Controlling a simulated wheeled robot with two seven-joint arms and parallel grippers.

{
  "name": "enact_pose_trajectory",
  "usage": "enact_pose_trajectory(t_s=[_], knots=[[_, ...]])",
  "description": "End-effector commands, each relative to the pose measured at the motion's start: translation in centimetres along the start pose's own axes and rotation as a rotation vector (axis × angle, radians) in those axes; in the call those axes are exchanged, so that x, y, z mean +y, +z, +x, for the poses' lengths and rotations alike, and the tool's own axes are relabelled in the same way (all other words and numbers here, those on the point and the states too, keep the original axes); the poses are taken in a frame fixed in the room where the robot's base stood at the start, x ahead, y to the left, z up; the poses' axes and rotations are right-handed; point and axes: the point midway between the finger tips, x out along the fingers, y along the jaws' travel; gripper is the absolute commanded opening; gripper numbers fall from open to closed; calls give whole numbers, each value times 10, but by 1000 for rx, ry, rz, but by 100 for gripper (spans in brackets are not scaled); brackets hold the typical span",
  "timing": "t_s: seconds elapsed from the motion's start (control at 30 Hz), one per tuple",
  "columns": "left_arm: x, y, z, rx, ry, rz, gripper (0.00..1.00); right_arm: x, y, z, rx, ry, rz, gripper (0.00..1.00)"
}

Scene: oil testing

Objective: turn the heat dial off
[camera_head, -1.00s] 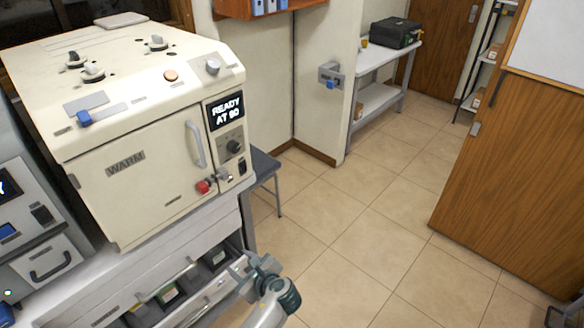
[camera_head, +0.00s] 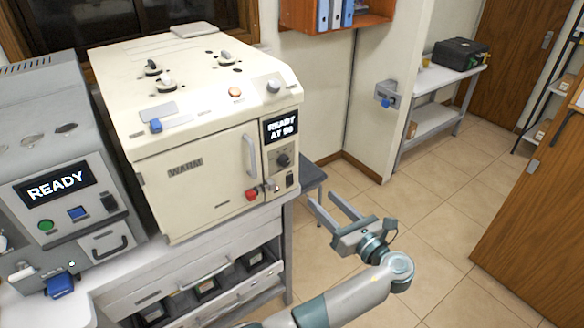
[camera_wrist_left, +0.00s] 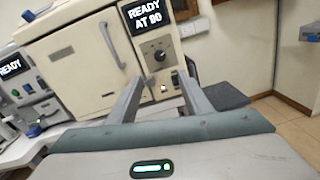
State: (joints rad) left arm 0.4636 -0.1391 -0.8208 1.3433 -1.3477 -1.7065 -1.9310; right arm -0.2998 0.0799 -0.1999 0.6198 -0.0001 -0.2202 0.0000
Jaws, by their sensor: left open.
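The heat dial (camera_head: 283,159) is a dark round knob on the front panel of the cream oven-like machine (camera_head: 205,165) marked WARM. It sits below the display (camera_head: 281,128) that reads READY AT 90. In the left wrist view the dial (camera_wrist_left: 160,55) is ahead of and above my fingertips. My left gripper (camera_head: 328,203) is open and empty, in front of the machine and to the lower right of the dial, apart from it. Its two fingers also show in the left wrist view (camera_wrist_left: 160,88). My right gripper is not in view.
A red knob (camera_head: 251,194) and a dark switch (camera_head: 289,181) are close to the dial. The door handle (camera_head: 249,154) stands out to its left. A grey machine (camera_head: 60,185) reads READY at the left. A dark stool (camera_head: 309,177) is behind my gripper. The floor to the right is clear.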

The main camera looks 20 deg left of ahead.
Motion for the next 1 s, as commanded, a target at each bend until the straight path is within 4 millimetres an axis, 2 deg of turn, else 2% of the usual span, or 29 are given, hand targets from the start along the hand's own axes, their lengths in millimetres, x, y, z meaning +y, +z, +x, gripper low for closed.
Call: enact_pose_trajectory(t_s=[0.27,1.0], knots=[[1,3,25,-2,1,1,45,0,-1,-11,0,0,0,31],[1,2,150,0,2,2,45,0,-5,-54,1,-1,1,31]])
